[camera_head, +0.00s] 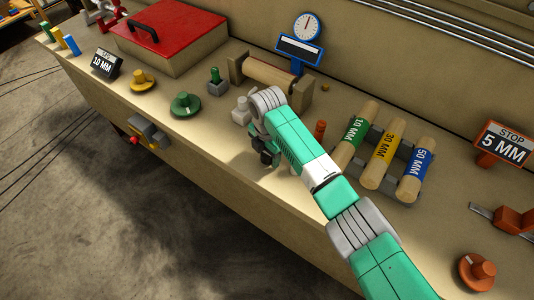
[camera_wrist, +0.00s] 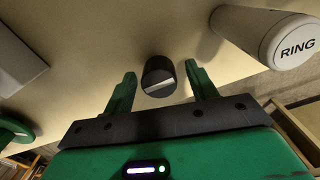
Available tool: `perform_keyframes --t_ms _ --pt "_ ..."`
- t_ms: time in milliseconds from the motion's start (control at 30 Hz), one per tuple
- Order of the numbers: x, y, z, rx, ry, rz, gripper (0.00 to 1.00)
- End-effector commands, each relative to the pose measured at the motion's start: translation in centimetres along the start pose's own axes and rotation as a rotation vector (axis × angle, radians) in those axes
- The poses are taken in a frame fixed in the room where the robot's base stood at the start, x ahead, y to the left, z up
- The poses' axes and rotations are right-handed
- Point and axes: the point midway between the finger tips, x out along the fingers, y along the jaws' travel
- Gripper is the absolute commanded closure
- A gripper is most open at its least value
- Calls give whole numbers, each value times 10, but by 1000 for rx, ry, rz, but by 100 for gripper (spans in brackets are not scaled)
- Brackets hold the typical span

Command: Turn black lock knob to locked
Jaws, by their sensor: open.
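The black lock knob (camera_wrist: 158,72) shows in the wrist view as a round black knob with a pale marker bar across its face. The bar runs nearly level, its right end slightly higher. My gripper (camera_wrist: 160,78) is open, with one green finger on each side of the knob and a visible gap on both sides. I cannot tell how deep the fingers reach along it. In the head view my gripper (camera_head: 268,157) is over the front part of the bench, and the knob cannot be made out there.
A white cylinder marked RING (camera_wrist: 265,38) stands right of the knob in the wrist view. In the head view a green knob (camera_head: 185,104) is to the left, and labelled rollers (camera_head: 382,155) lie to the right. The bench front edge (camera_head: 230,176) is close.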

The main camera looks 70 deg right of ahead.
Motion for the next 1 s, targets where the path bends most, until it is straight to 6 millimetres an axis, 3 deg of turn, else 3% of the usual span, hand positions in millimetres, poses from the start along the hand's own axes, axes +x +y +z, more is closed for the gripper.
perform_keyframes --t_ms 167,400,733,1000 --pt "0 0 0 0 0 0 43" --pt "0 0 0 0 0 0 87" --pt "-3 0 -1 48 2 0 87" --pt "-5 0 -1 240 3 0 87"
